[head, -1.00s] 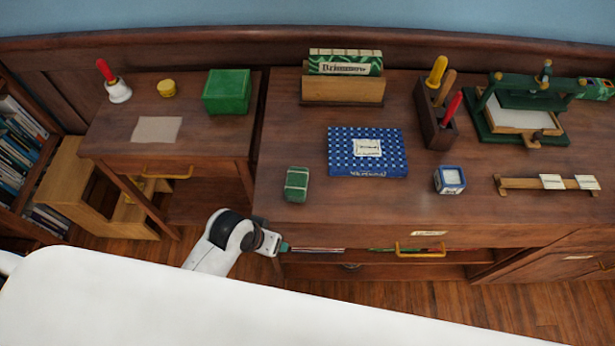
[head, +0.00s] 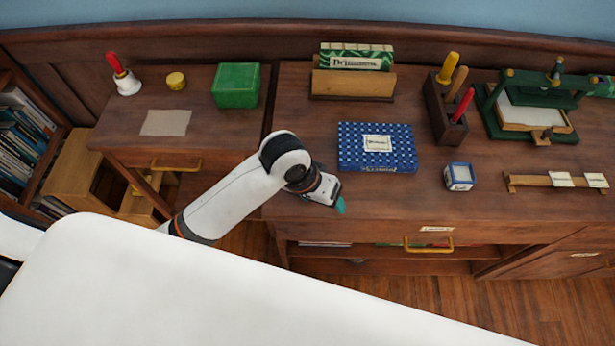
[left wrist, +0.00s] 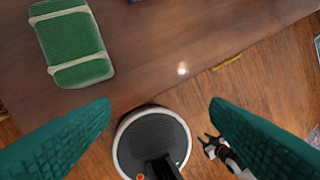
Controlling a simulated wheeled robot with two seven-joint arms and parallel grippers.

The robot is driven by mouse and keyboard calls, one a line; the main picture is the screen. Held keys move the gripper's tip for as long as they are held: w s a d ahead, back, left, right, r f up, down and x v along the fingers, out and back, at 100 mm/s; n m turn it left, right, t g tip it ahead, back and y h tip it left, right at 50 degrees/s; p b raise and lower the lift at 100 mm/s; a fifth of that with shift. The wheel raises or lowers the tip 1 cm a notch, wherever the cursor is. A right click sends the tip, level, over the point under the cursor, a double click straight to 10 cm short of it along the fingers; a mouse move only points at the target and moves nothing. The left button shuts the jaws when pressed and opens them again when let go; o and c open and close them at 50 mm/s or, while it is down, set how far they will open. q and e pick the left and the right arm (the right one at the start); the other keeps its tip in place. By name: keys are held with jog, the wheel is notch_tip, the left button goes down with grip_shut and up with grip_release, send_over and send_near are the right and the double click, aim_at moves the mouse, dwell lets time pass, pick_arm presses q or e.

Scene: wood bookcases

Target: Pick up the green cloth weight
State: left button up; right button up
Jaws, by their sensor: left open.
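The green cloth weight (left wrist: 72,42) is a dark green padded block with two pale bands. In the left wrist view it lies on the dark wood desktop at the upper left, near the front edge. In the head view it is hidden behind my left arm. My left gripper (head: 341,205) is over the desk's front edge, and its teal fingers (left wrist: 160,102) are spread wide and empty. The weight is outside the fingers, beyond the left fingertip. A small dark gripper (left wrist: 208,146), apparently my right, shows low down; its opening is unclear.
A blue patterned box (head: 350,160) and a small blue-white cube (head: 459,177) stand on the desk. A card holder (head: 352,84) and a pen block (head: 440,110) are farther back. A green box (head: 236,86) stands on the side table. Drawer handles (head: 428,244) jut from the desk front.

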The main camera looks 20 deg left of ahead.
pick_arm(q)
jog(key=w+a+r+n+g+y, duration=0.25)
jog(key=w+a+r+n, duration=0.2)
jog(key=w, duration=0.45)
jog(key=shift+m+t+y, duration=0.25)
jog(key=shift+m+y, duration=0.1)
jog(key=shift+y, duration=0.1)
jog(key=f, duration=0.5)
jog(key=shift+s+a+f+p, duration=0.1)
jog(key=shift+a+f+p, duration=0.2)
jog(key=shift+p, duration=0.1)
jog(key=f, duration=0.3)
jog(key=s+f+p, duration=0.1)
jog(key=f, duration=0.1)
jog(key=shift+s+a, duration=0.1)
jog(key=shift+a, duration=0.15)
jog(key=shift+f, duration=0.15)
jog(key=c, duration=1.4)
jog(key=shift+c, duration=0.2)
